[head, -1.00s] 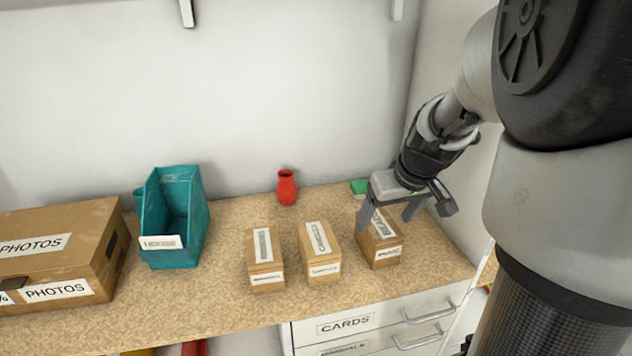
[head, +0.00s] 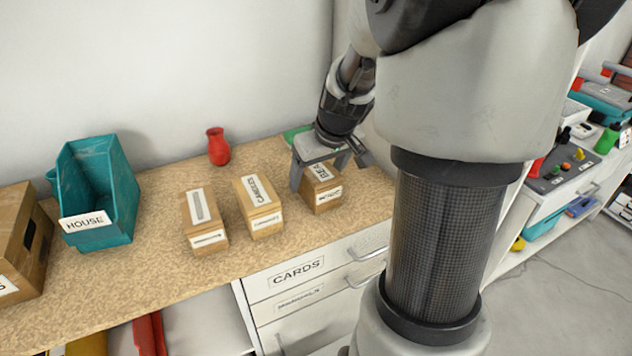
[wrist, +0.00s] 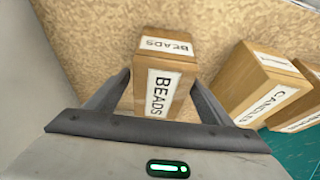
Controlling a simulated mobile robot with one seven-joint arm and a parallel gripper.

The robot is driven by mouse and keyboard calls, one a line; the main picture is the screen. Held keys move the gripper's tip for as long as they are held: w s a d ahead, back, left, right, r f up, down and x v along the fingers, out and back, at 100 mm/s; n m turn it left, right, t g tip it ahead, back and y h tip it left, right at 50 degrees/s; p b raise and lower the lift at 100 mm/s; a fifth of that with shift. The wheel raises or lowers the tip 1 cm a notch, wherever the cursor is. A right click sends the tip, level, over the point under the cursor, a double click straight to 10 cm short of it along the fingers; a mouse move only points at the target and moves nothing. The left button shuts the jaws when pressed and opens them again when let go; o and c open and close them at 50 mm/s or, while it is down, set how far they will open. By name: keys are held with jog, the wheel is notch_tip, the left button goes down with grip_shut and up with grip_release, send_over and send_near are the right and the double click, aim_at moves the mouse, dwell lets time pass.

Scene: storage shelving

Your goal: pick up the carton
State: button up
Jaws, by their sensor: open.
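Three small cardboard cartons stand in a row on the shelf top. The right one, labelled BEADS (head: 322,196), is under my gripper (head: 320,174) in the head view. The wrist view shows this BEADS carton (wrist: 165,48) between my two open fingers (wrist: 158,82), one on each side. Gaps between fingers and carton are small, and I cannot tell whether either touches. The CANDLES carton (head: 259,208) stands beside it to the left, and another labelled carton (head: 204,221) stands farther left. My gripper hides part of the BEADS carton's top in the head view.
A teal bin labelled HOUSE (head: 112,232) and a larger brown box (head: 22,250) stand at the left. A red vase (head: 218,147) is near the wall, and a green item (head: 294,134) lies behind my gripper.

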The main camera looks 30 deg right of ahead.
jog(key=shift+f+b, duration=0.2)
jog(key=shift+b, duration=0.1)
dwell(0.4)
jog(key=c, duration=1.2)
jog(key=shift+r+p, duration=0.55)
jog(key=shift+p, duration=0.1)
notch_tip(320, 180, up, 9)
jog(key=shift+r+p, duration=0.2)
jog(key=shift+p, duration=0.45)
